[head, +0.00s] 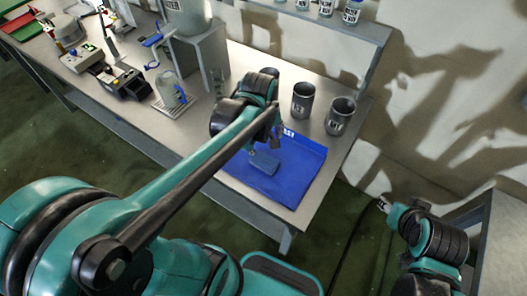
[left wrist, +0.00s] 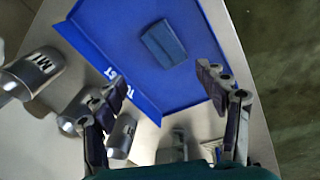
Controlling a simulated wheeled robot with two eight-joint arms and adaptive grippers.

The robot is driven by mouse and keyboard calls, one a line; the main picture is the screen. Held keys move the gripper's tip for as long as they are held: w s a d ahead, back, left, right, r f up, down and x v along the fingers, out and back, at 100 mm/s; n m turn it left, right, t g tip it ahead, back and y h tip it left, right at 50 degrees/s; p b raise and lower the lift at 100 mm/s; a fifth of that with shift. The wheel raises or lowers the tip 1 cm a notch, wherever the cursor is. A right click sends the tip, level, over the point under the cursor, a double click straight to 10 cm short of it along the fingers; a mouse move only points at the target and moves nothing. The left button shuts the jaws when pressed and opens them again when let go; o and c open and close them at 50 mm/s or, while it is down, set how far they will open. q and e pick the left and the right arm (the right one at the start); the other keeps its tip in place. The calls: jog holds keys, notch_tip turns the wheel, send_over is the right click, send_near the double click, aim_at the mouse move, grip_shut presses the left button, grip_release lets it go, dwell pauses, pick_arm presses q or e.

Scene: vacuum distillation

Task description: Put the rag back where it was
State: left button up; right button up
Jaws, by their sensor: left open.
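The rag (head: 265,162) is a small folded blue-grey block lying flat in the blue tray (head: 305,190) at the right end of the bench. In the left wrist view the rag (left wrist: 163,44) lies on the tray floor, with bare blue around it. My left gripper (left wrist: 165,90) is open and empty, its two fingers spread above the tray's near side, apart from the rag. In the head view my left arm reaches over the bench and the gripper (head: 262,140) is partly hidden by its own wrist. My right arm shows at the lower right; its fingers are not clear.
Two dark metal cups, one here (head: 303,100) and one here (head: 340,116), stand behind the tray. A shelf (head: 310,22) with several labelled jars runs along the back. A glass flask (head: 170,88) and instruments (head: 88,58) stand farther left. The bench's right edge lies close to the tray.

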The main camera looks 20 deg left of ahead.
pick_arm(q)
jog(key=s+d+r+m+t, duration=0.1)
jog(key=s+m+t, duration=0.1)
jog(key=m, duration=0.4)
jog(key=s+d+r+m+t, duration=0.1)
jog(key=s+r+m+t, duration=0.1)
jog(key=s+m, duration=0.3)
jog(key=shift+s+d+r+m+t, duration=0.15)
jog(key=shift+d+r+m+t, duration=0.1)
jog(key=shift+d+m+t, duration=0.25)
jog(key=shift+a, duration=0.15)
notch_tip(320, 180, down, 5)
jog(key=b, duration=0.4)
jog(key=shift+r+b, duration=0.15)
jog(key=shift+b, duration=0.2)
